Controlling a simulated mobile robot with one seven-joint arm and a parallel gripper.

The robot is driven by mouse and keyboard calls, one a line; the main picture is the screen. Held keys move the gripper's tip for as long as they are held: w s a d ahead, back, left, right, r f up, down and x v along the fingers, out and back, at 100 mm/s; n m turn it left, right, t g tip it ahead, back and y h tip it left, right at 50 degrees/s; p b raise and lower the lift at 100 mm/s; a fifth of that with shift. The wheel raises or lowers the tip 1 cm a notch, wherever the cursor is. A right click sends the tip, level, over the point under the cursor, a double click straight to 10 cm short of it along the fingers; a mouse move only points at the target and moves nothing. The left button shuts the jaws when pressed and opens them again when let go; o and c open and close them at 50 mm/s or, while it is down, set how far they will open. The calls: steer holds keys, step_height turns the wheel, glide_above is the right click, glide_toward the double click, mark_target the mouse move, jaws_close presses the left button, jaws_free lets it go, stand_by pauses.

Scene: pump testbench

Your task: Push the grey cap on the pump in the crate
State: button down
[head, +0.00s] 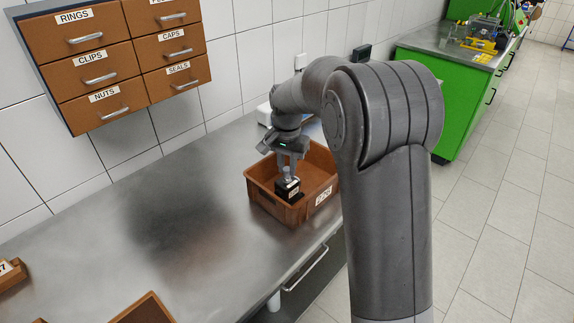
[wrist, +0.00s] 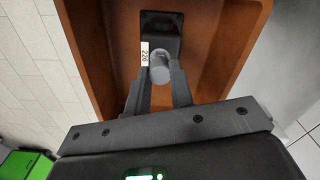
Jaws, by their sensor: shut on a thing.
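The orange-brown crate (head: 262,207) stands on the metal bench. The black pump (head: 288,190) with a white label is inside it, and it also shows in the wrist view (wrist: 160,22). The grey cap (wrist: 160,67) is a small cylinder at the pump's near end. My gripper (wrist: 160,82) is shut on the grey cap, a finger at each side. In the head view my gripper (head: 287,168) points down into the crate, just above the pump. I cannot tell whether the cap is fully seated, as the fingers and viewing angle hide the joint.
Crate walls surround my gripper closely. A wall cabinet of labelled drawers (head: 125,55) hangs at the upper left. A green cabinet (head: 440,100) stands at the back right. The bench left of the crate is clear, with brown containers (head: 140,308) at the front left.

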steer(key=c, duration=1.2)
jaws_free()
steer(key=shift+o, duration=0.6)
steer(key=o, duration=0.8)
steer(key=shift+r, duration=1.3)
steer(key=shift+r, duration=2.2)
